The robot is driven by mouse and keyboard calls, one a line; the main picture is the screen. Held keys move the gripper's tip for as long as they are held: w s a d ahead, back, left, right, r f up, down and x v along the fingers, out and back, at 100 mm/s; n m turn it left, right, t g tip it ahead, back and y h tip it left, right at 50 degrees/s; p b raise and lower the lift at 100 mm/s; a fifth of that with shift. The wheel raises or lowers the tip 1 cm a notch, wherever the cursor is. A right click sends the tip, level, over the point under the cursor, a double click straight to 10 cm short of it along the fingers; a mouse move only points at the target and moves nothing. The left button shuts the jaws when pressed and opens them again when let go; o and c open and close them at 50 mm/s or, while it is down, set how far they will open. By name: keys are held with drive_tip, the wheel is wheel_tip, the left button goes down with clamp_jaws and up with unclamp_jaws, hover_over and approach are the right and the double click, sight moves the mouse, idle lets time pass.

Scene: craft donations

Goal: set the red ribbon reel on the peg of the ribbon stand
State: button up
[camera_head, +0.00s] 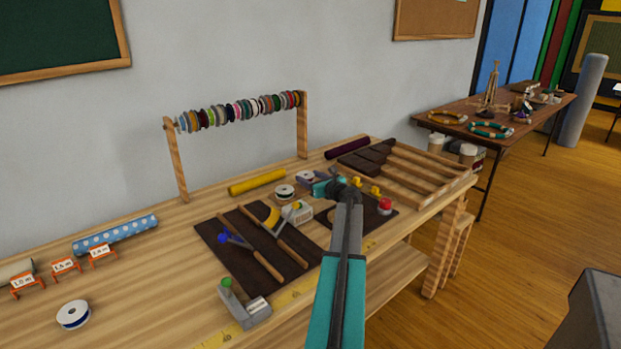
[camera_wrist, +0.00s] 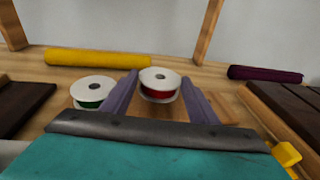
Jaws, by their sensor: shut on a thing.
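The red ribbon reel (camera_wrist: 159,94), with white flanges and a dark centre hole, sits between the purple fingers of my gripper (camera_wrist: 160,80) in the wrist view. My gripper (camera_head: 314,181) is shut on it over the workbench in the head view, where the reel is mostly hidden. A green ribbon reel (camera_wrist: 93,92) is just left of my fingers. A flat wooden piece (camera_wrist: 229,108) shows beneath the reels; I cannot tell if it is the ribbon stand, and no peg is clearly visible.
A rack (camera_head: 175,160) with a rod of many ribbon rolls stands behind. A yellow roll (camera_head: 257,182) and a purple roll (camera_head: 347,148) lie nearby. A dark tool mat (camera_head: 222,250), a slatted wooden rack (camera_head: 425,172) and a blue reel (camera_head: 73,314) are also on the workbench.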

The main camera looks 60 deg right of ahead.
drive_tip(key=shift+f+b, duration=0.3)
drive_tip(key=shift+f, duration=0.65)
drive_tip(key=o, duration=1.2)
